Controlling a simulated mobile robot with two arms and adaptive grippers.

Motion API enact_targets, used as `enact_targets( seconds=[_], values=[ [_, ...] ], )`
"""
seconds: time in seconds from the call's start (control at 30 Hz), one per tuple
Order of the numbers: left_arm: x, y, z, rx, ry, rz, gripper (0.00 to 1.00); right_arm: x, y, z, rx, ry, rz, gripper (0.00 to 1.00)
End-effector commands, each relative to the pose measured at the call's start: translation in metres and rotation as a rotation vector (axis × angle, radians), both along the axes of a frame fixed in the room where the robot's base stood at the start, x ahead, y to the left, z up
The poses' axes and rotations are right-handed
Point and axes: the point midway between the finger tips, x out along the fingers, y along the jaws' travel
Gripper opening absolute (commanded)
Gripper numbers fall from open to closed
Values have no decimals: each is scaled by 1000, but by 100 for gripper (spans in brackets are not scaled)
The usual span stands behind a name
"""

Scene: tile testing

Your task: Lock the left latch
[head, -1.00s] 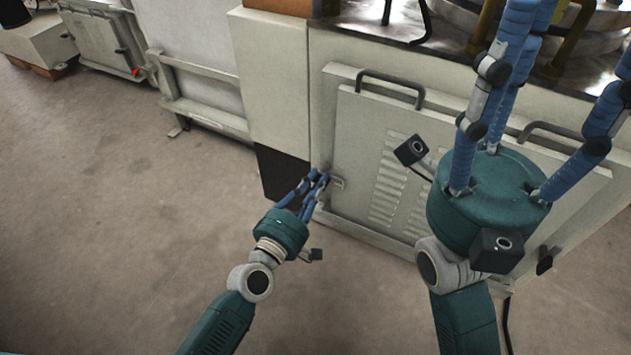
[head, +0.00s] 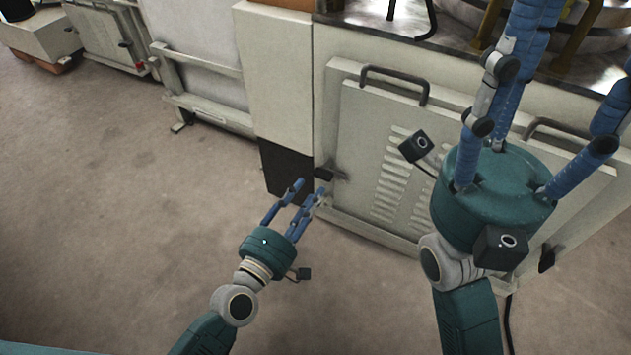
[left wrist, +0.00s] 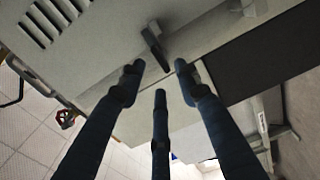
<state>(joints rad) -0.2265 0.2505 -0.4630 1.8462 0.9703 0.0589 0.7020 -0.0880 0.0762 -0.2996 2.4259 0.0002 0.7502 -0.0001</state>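The left latch (head: 325,173) is a small dark handle on a metal bracket at the left edge of the pale cabinet door (head: 365,125). In the head view it points left, across the door's edge. In the left wrist view the latch (left wrist: 157,47) stands just beyond my fingertips. My left gripper (head: 308,192) is open, its three blue fingers spread, below and left of the latch with a small gap. Its fingers also show in the left wrist view (left wrist: 159,78). My right gripper (head: 495,195) is open and empty in front of the door's right part; its fingertips run out of frame.
The door has vent slots and two bar handles, one at the upper left (head: 395,80). A metal worktop (head: 385,22) with pipes lies above it. A pale column (head: 275,75) with a dark base stands to the left. The floor (head: 110,210) at left is clear.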

Motion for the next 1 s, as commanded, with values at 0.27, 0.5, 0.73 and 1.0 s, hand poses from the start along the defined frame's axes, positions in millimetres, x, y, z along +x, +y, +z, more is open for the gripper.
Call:
enact_targets(
  seconds=[0.27, 0.5, 0.73, 1.0],
  values=[
    [-45, 22, -1, 3, 1, -2, 33, 0, 0, 0, 1, 0, 0, 52],
    [-55, 27, 0, 1, 0, -1, 33, 0, 0, 0, 1, 0, 0, 52],
    [-55, 27, 0, 1, 0, -1, 33, 0, 0, 0, 1, 0, 0, 52],
    [-55, 27, 0, 1, 0, -1, 33, 0, 0, 0, 1, 0, 0, 52]
  ],
)
